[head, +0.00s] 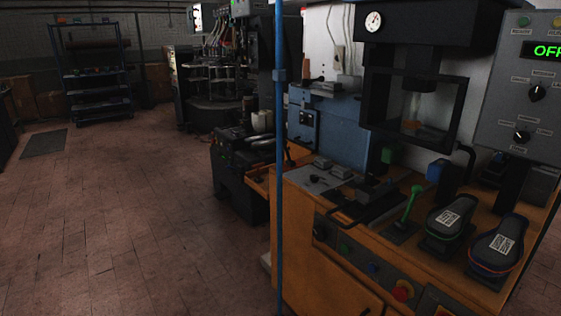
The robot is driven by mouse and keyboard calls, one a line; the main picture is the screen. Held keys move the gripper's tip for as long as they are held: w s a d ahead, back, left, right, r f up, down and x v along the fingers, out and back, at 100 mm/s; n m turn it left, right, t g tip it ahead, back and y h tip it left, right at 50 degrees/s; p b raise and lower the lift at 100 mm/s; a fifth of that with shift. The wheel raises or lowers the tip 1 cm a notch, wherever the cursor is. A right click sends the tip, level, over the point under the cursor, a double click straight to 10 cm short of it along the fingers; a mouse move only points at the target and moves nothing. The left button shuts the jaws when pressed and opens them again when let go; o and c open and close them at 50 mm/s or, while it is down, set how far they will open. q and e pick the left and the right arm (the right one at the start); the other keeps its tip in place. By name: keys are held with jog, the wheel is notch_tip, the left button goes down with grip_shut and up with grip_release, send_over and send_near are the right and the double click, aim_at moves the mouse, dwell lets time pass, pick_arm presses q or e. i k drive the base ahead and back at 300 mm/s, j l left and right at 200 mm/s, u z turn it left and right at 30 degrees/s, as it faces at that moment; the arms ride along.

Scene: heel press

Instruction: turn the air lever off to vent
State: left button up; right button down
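A green lever (411,203) with a knob at its top stands on a small dark base plate on the orange bench (378,246). It leans slightly to the right. It looks like the air lever, but I read no label on it. A round white pressure gauge (374,21) sits on the dark press head; its reading is too small to tell. Neither of my grippers is in view.
Two black shoe-shaped pieces with white labels (449,218) (496,247) stand right of the lever. A grey control panel (520,95) shows green "OFF" letters. A red button (402,290) is on the bench front.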

aim_at(285, 141)
jog(key=i+j+z, duration=0.1)
jog(key=i+j, duration=0.2)
jog(key=i+j+z, duration=0.1)
jog(key=i+j, duration=0.2)
jog(key=j, duration=0.25)
jog(key=i+j+z, duration=0.1)
jog(key=i+j, duration=0.2)
jog(key=j, duration=0.15)
jog(key=i+j+z, duration=0.1)
jog(key=i+j, duration=0.2)
jog(key=j, duration=0.2)
jog(key=i+j+z, duration=0.1)
jog(key=i+j, duration=0.15)
jog(key=j, duration=0.25)
jog(key=i+j+z, duration=0.1)
jog(key=j, duration=0.45)
jog(key=i+j, duration=0.35)
jog(key=j, duration=0.2)
jog(key=i+j+z, duration=0.15)
jog(key=j, duration=0.4)
jog(key=i+l, duration=0.05)
